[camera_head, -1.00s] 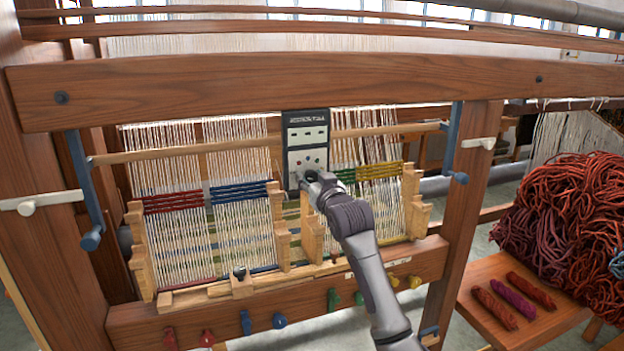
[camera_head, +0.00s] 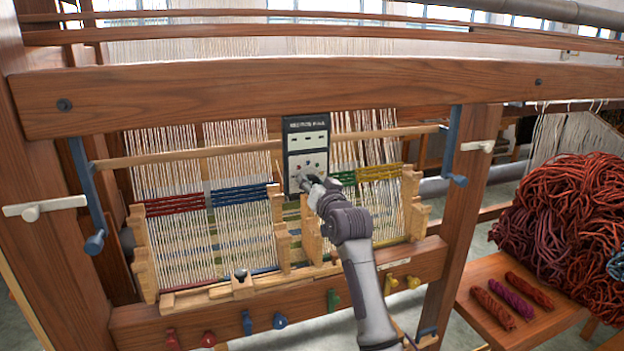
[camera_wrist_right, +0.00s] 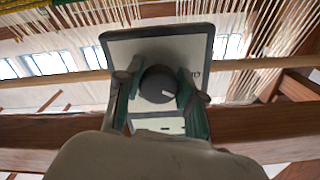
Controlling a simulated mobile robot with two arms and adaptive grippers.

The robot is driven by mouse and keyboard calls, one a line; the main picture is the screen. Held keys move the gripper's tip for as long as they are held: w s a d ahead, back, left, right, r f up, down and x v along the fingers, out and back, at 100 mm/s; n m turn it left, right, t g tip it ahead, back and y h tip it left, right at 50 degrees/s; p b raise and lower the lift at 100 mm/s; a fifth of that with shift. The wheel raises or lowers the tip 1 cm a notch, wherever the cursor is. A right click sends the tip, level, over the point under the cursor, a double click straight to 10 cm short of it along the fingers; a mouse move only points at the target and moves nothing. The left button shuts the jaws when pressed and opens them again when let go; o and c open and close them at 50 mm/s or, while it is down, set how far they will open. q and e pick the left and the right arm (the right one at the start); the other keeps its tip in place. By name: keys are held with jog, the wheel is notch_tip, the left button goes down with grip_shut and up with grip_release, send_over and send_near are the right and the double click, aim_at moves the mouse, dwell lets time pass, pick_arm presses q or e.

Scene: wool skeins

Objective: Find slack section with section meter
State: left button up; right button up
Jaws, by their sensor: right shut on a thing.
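The section meter (camera_head: 307,138) is a dark-framed panel with a pale face, two small windows and several coloured dots. It stands upright in front of the loom's warp, between the blue-banded section (camera_head: 241,196) and the green-banded section (camera_head: 342,178). A red-banded section (camera_head: 175,205) is at left and a yellow-banded section (camera_head: 380,173) at right. My right gripper (camera_head: 310,184) is at the meter's lower part. In the right wrist view its green-padded fingers close on a dark round knob (camera_wrist_right: 158,84) with a white mark. My left gripper is not in view.
A thick wooden beam (camera_head: 280,92) crosses above the meter. Coloured pegs (camera_head: 247,322) line the lower rail. At right, a wooden bench (camera_head: 478,318) holds several small skeins (camera_head: 512,299), with a big red wool heap (camera_head: 565,215) behind.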

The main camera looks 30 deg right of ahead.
jog(key=shift+m+p, duration=0.8)
jog(key=shift+m, duration=0.9)
jog(key=o, duration=1.1)
jog(key=shift+o, duration=0.2)
jog(key=v, duration=1.2)
